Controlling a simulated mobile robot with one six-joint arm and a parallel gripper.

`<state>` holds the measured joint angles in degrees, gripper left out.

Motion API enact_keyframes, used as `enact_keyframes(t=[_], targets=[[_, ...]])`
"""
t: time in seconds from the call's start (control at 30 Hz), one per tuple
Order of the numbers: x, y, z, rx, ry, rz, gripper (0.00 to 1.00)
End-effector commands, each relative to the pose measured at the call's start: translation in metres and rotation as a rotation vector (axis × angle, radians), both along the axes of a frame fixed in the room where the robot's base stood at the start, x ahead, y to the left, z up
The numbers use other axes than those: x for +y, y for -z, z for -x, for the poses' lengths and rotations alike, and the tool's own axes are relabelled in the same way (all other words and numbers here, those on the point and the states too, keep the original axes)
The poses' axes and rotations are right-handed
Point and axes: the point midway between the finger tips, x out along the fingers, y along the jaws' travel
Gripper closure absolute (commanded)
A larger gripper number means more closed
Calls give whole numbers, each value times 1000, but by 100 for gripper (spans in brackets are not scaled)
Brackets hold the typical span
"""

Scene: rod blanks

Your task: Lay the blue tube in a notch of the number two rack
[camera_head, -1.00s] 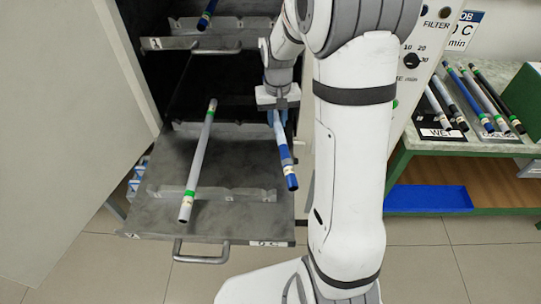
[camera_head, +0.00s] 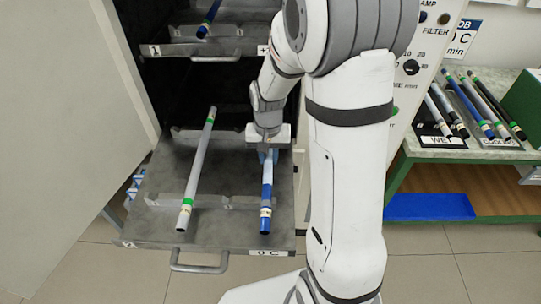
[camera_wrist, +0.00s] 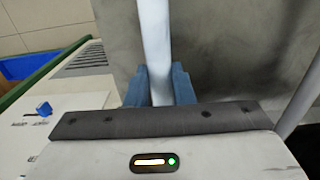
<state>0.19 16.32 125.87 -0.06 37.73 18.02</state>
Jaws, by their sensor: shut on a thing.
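The blue tube (camera_head: 266,190) has pale bands near its front end. My gripper (camera_head: 268,155) is shut on its rear part, over the right side of the pulled-out lower rack (camera_head: 160,225). The tube points toward the front handle, roughly lengthwise. Its front part overlaps the front notched strip (camera_head: 232,203); I cannot tell whether it touches a notch. In the wrist view the blue fingers (camera_wrist: 159,88) close on a pale-looking stretch of tube (camera_wrist: 155,40). The rack's left tag is too small to read surely.
A grey tube with green bands (camera_head: 197,170) lies on the rack's left. The upper rack (camera_head: 180,50), tagged 1, holds another blue tube (camera_head: 208,20). The cabinet door (camera_head: 60,110) stands left. Several tubes lie on the right bench (camera_head: 440,155), above a blue tray (camera_head: 428,207).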

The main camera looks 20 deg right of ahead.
Motion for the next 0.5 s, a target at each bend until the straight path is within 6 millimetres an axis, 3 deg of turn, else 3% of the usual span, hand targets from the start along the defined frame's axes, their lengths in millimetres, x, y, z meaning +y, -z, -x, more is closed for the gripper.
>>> enact_keyframes(t=[0.4, 0.43, 0.5], targets=[[0, 9, 0, -1, -1, 0, 100], [0, 9, 0, -1, -1, 0, 78], [1, 7, 0, -1, -2, 0, 72]])
